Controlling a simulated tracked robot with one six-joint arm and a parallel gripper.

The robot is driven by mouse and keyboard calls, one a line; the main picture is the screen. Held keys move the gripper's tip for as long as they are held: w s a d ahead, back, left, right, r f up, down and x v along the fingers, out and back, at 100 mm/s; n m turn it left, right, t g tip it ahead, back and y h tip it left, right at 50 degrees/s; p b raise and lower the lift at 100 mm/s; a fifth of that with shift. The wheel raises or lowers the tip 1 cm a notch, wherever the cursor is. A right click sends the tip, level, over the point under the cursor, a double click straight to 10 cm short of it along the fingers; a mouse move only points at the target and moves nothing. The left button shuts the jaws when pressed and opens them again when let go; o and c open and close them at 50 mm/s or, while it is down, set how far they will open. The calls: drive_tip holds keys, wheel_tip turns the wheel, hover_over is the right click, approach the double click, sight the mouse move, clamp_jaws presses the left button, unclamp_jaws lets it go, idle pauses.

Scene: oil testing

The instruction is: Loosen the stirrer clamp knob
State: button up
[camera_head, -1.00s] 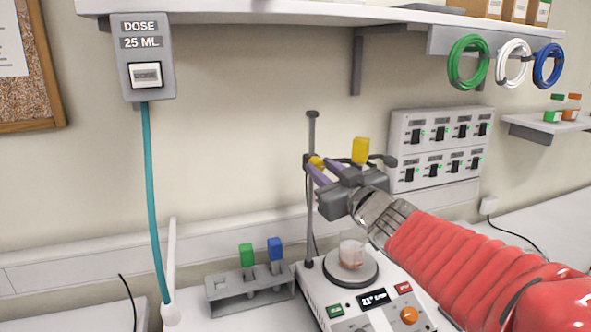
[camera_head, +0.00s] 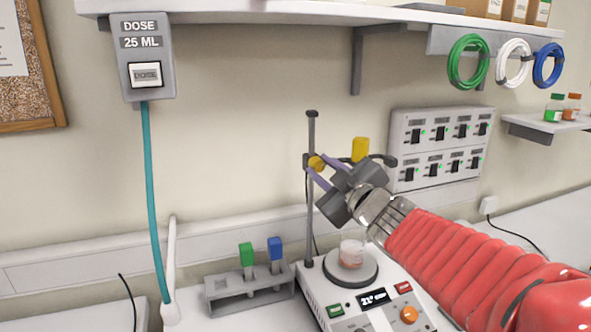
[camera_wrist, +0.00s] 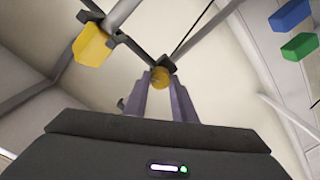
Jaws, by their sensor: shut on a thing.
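The hotplate stirrer (camera_head: 345,309) carries a beaker (camera_head: 352,252) with pinkish liquid, below my gripper. A grey rack (camera_head: 222,289) with green-capped and blue-capped tubes stands left of it. A switch panel (camera_head: 434,146) is on the wall to the right.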

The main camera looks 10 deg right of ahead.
drive_tip(key=n, duration=0.6)
drive_tip(key=shift+a, duration=0.1)
drive_tip(key=n, duration=0.6)
drive_tip(key=shift+a+f, duration=0.1)
drive_tip(key=shift+n, duration=0.3)
drive_tip(key=o, duration=1)
drive_tip(key=shift+h, duration=0.3)
drive_tip(key=shift+o, duration=0.2)
drive_tip(key=s+d, duration=0.2)
drive_tip(key=s, duration=1.1)
drive_tip(key=shift+s+d+r, duration=0.2)
drive_tip(key=shift+s+d, duration=0.1)
drive_tip(key=shift+d, duration=0.1)
